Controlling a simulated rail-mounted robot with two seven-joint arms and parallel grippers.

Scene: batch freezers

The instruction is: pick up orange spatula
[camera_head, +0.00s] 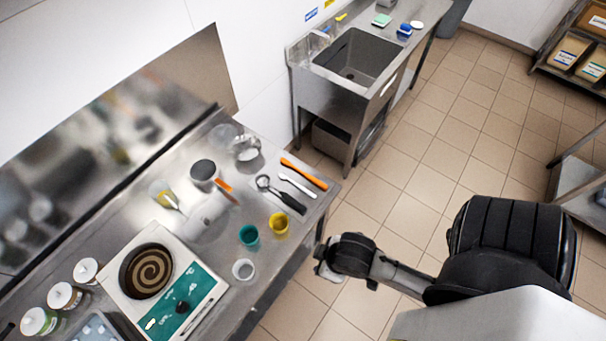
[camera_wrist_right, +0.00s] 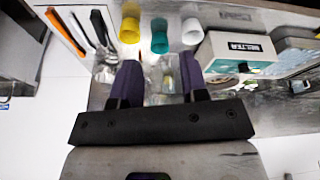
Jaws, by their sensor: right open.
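The orange spatula (camera_head: 304,173) lies on the steel counter near its right end in the head view. In the right wrist view the orange spatula (camera_wrist_right: 66,32) lies at the upper left, outside the jaws. A white-handled utensil (camera_head: 297,186) and a black-handled scoop (camera_head: 281,194) lie beside it. My right gripper (camera_head: 327,262) is off the counter's front edge, apart from the spatula. In the right wrist view its two fingers (camera_wrist_right: 160,72) are spread with nothing held between them. My left gripper is in neither view.
Yellow (camera_head: 278,224), teal (camera_head: 249,235) and white (camera_head: 243,269) cups stand along the front of the counter (camera_head: 262,282). A melter (camera_head: 181,300) is further left. A steel sink (camera_head: 357,56) stands beyond a gap.

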